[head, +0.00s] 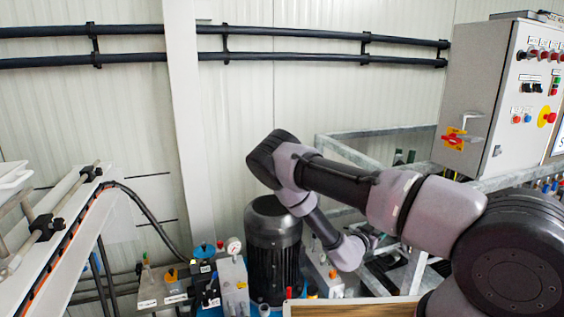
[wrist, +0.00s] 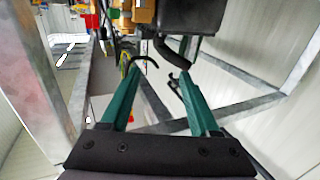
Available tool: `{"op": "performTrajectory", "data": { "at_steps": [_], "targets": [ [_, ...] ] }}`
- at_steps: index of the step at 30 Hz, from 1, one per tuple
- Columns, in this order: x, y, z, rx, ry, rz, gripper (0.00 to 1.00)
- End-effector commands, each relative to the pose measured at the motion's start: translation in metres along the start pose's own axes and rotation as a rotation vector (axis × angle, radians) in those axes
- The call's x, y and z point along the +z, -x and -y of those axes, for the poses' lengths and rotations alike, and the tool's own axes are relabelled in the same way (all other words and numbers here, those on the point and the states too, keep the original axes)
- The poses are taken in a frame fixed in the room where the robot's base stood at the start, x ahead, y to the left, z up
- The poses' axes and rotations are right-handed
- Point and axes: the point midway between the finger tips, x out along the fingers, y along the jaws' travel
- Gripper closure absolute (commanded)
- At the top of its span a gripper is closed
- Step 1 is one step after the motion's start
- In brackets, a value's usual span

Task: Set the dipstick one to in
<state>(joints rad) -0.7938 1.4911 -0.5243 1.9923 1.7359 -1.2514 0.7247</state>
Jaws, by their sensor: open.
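I cannot pick out the dipstick for certain in either view. A black block with a dark bent pipe (wrist: 172,52) lies just beyond the fingertips. Brass-coloured fittings (wrist: 143,14) are at the top, and a yellow-green piece (wrist: 127,62) is near the left fingertip. In the head view my arm bends down behind and right of the black motor (head: 273,255), and the gripper end is mostly hidden.
Left of the motor are a pump block with a gauge (head: 234,246) and several coloured caps. A metal frame (head: 345,150) surrounds my arm's end. A control cabinet (head: 475,95) hangs at right. A pale sloping rail (head: 50,225) stands at left. Black pipes (head: 140,60) run along the wall.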

Motion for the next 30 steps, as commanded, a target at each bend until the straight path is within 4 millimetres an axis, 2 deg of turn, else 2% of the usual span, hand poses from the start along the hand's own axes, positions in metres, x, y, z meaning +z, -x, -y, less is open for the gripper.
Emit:
{"op": "performTrajectory", "data": {
  "at_steps": [11,20,23,26,30],
  "targets": [
    [-0.009,-0.001,0.012,0.036,-0.068,0.124,0.38],
    [-0.027,0.002,0.032,0.065,-0.170,0.321,0.38],
    [-0.041,0.006,0.044,0.067,-0.222,0.421,0.38],
    [-0.064,0.012,0.059,0.055,-0.285,0.546,0.38],
    [-0.105,0.026,0.078,0.007,-0.363,0.721,0.38]
  ]
}}
